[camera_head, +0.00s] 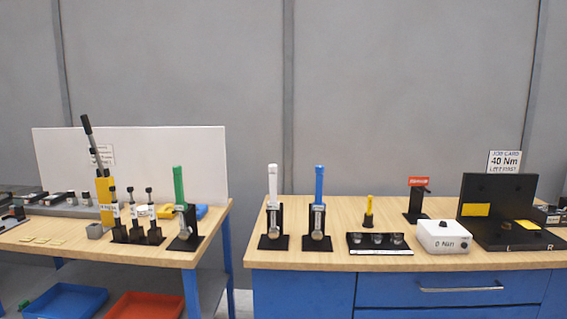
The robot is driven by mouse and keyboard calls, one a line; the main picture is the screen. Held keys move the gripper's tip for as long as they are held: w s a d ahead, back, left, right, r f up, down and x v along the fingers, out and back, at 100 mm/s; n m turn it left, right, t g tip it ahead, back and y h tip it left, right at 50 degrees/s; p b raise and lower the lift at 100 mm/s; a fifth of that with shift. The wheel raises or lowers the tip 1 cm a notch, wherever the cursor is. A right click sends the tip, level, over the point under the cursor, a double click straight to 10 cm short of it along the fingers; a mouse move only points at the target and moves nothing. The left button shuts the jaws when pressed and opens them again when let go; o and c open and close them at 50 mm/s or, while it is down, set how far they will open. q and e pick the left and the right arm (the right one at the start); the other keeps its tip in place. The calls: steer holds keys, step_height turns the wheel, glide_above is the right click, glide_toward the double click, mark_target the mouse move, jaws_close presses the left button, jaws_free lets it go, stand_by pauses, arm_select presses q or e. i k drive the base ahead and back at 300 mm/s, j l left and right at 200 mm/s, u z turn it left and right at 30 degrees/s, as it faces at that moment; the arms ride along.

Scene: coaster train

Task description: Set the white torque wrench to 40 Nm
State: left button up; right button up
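The white torque wrench (272,186) stands upright in a black holder (274,242) on the left part of the right wooden bench. A round metal head shows low in the holder; any setting scale on the wrench is too small to read. A white box (443,236) on the same bench displays "0 Nm". A job card (503,161) at the back right reads "40 Nm", with a smaller line below it that seems to say "left first". Neither of my grippers is in view.
A blue wrench (319,184) stands just right of the white one. A green wrench (179,186) stands on the left bench, across a gap. A black socket tray (378,244), a yellow-topped tool (369,212) and a black fixture (500,195) marked L and R occupy the right bench.

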mark_target(272, 168)
steer(key=i+l+u, duration=0.1)
steer(key=i+l, duration=0.8)
